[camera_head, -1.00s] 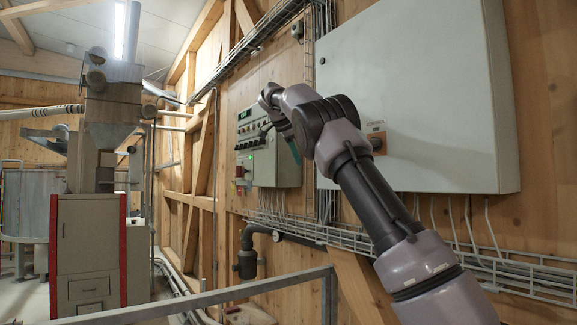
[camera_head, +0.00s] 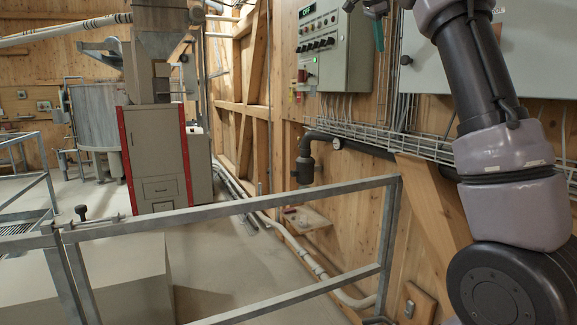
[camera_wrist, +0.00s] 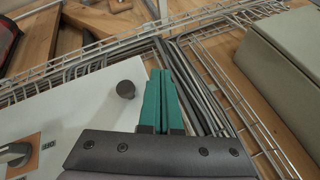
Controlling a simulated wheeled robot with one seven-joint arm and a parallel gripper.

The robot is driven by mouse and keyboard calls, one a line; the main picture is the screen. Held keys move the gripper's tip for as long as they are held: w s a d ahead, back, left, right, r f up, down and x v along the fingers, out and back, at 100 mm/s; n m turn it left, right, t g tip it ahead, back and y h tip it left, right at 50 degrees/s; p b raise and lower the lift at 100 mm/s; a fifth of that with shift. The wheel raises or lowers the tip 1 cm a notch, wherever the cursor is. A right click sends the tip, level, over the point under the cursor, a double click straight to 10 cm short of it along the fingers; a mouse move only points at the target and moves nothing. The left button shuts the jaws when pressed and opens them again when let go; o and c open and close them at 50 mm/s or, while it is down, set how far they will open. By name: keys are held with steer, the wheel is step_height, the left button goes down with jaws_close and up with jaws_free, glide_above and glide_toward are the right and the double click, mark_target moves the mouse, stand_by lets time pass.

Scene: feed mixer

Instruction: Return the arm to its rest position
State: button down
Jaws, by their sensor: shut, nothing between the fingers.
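My arm (camera_head: 488,100) rises along the right side of the head view, and its upper part runs out of the top edge. My gripper (camera_wrist: 161,75) shows in the wrist view with its two teal fingers side by side, shut and empty. A teal finger (camera_head: 378,34) also shows at the top of the head view, between the control panel and the large grey cabinet. In the wrist view the fingers lie over the cabinet's edge and a bundle of cables, with no clear contact with either.
The control panel (camera_head: 336,48) and large cabinet (camera_head: 428,70) are on the wooden wall. A wire cable tray (camera_head: 365,136) runs below them. A metal railing (camera_head: 240,208) crosses the front. The mixer machine (camera_head: 155,150) stands at left, with open floor between.

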steer(key=s+d+f+n+y, duration=0.1)
steer(key=s+f+n+y, duration=0.15)
steer(key=s, duration=0.65)
steer(key=s+f+n+y, duration=0.2)
steer(key=s+f+n, duration=0.2)
steer(key=s, duration=0.5)
steer(key=s+a+f+n+t, duration=0.1)
steer(key=s+a+f+n, duration=0.2)
steer(key=s+f, duration=0.5)
steer(key=s+a+f+n+t+y, duration=0.1)
steer(key=s+a+f+n, duration=0.2)
steer(key=s+f, duration=0.5)
steer(key=s+a, duration=0.1)
steer(key=s, duration=0.2)
steer(key=shift+s, duration=0.3)
steer(key=shift+f+y, duration=0.1)
steer(key=shift+y, duration=0.15)
